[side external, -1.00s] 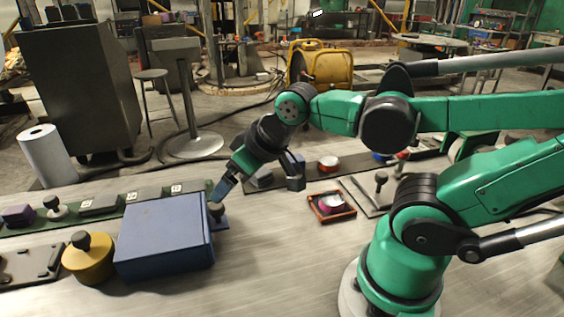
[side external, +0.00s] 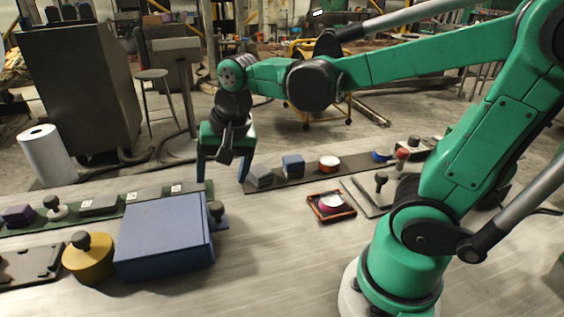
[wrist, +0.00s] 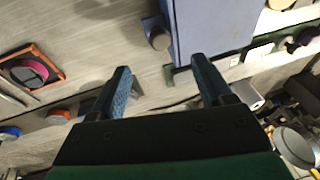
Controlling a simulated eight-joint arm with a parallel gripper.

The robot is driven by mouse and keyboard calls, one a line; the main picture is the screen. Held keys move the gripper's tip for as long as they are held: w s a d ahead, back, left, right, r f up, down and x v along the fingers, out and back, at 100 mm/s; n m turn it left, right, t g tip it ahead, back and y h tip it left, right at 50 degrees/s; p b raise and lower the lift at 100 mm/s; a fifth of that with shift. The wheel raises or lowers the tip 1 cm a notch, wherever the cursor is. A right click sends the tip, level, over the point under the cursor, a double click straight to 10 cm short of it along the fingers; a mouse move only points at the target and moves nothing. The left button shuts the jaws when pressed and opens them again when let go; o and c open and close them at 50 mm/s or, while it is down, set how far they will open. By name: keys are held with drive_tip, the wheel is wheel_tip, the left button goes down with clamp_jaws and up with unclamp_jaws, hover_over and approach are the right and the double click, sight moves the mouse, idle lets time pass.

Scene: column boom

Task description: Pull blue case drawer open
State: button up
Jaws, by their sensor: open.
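The blue case (side external: 160,236) sits on the table at the left, and its side also shows at the top of the wrist view (wrist: 208,25). A dark round knob (side external: 216,209) stands at its right side, over a narrow blue piece that juts out past the case. The knob also shows in the wrist view (wrist: 158,38). I cannot tell how far the drawer is out. My gripper (side external: 222,176) is open and empty, pointing down behind and above the knob. In the wrist view its blue fingers (wrist: 160,66) are apart, with the knob beyond them.
A yellow round pot with a knob (side external: 88,262) stands left of the case. Green strips with small items (side external: 150,193) run behind it. A red-rimmed tray (side external: 331,207) lies to the right. Bare table (side external: 275,250) lies between case and my base.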

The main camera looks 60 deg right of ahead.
sight(216, 205)
drive_tip(key=m, duration=0.1)
drive_tip(key=w+m+g, duration=0.1)
drive_tip(key=m, duration=0.1)
drive_tip(key=w+f+m+g, duration=0.1)
drive_tip(key=m, duration=0.2)
drive_tip(key=w+f+m+g, duration=0.1)
drive_tip(key=m, duration=0.1)
drive_tip(key=shift+f+m, duration=0.1)
drive_tip(key=shift+m, duration=0.2)
drive_tip(key=shift+f, duration=2.7)
drive_tip(key=shift+c, duration=0.2)
clamp_jaws()
